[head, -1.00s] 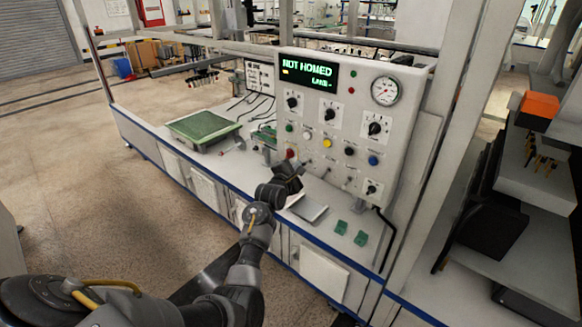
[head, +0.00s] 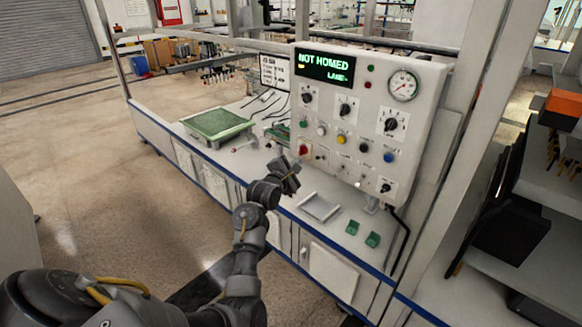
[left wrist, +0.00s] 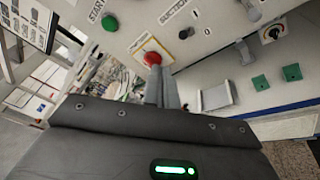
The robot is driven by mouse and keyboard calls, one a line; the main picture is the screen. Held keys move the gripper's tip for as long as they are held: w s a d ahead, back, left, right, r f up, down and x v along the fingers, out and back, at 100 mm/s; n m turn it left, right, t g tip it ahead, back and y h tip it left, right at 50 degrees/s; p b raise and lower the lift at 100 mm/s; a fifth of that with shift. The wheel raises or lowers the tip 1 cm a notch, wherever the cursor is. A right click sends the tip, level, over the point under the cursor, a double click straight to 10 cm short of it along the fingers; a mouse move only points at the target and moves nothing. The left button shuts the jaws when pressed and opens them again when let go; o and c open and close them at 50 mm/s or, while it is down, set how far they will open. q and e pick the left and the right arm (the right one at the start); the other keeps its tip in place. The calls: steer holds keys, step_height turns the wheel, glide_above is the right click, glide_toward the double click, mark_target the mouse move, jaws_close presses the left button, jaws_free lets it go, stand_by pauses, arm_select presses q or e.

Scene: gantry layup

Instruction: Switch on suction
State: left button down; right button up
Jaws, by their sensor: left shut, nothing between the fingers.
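The grey control panel (head: 330,120) stands upright on the bench; its display (head: 324,68) reads "NOT HOMED". In the left wrist view, a "SUCTION" label (left wrist: 174,11) sits above a small toggle switch (left wrist: 186,33) marked 1 and 0. I cannot tell which way its lever points. A red mushroom button (left wrist: 152,58) is left of the toggle; it also shows in the head view (head: 303,150). My left gripper (head: 293,168) is shut and empty, just below and in front of the red button. Its fingertips (left wrist: 162,82) appear close below the button; contact is unclear. My right gripper is not in view.
A grey tray (head: 320,208) and two small green blocks (head: 352,227) lie on the bench below the panel. A green mat (head: 217,124) lies farther left. A green start button (left wrist: 109,22), several knobs and a gauge (head: 403,85) are on the panel.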

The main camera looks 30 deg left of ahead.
arm_select(q)
steer(key=s+r, duration=0.2)
steer(key=s, duration=0.1)
steer(key=shift+s+d, duration=0.15)
stand_by(0.4)
